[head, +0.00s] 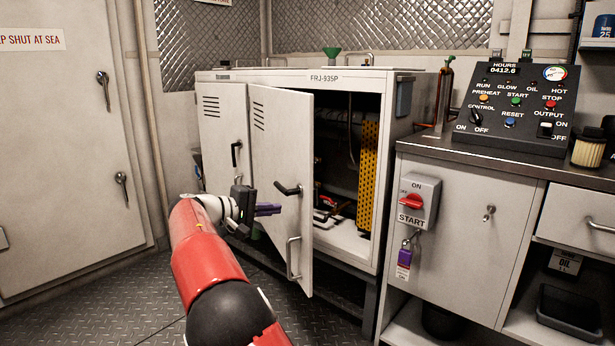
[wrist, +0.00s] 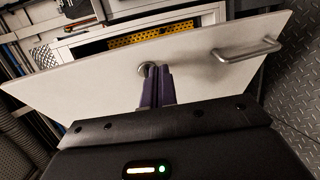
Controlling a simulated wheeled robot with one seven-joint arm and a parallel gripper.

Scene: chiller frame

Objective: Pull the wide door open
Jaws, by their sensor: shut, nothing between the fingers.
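The wide door (head: 275,140) of the white cabinet labelled FRJ-935P (head: 340,77) stands partly open, swung out from its left edge. It has a dark lever handle (head: 288,189) at mid height and a steel bar handle (head: 292,258) lower down. My gripper (head: 279,209) is in front of the door's outer face, just below the lever. Its purple fingers are shut and empty. In the wrist view my gripper (wrist: 157,68) points at the door panel (wrist: 100,72), its tips by the lever's round base (wrist: 145,68). I cannot tell whether they touch. The bar handle (wrist: 248,50) is to the right.
The narrow door (head: 222,140) left of it is shut. The cabinet interior shows a yellow perforated panel (head: 368,170). A counter cabinet with a red start switch (head: 411,201) stands at the right. Bare checkered floor (head: 120,305) lies to the left.

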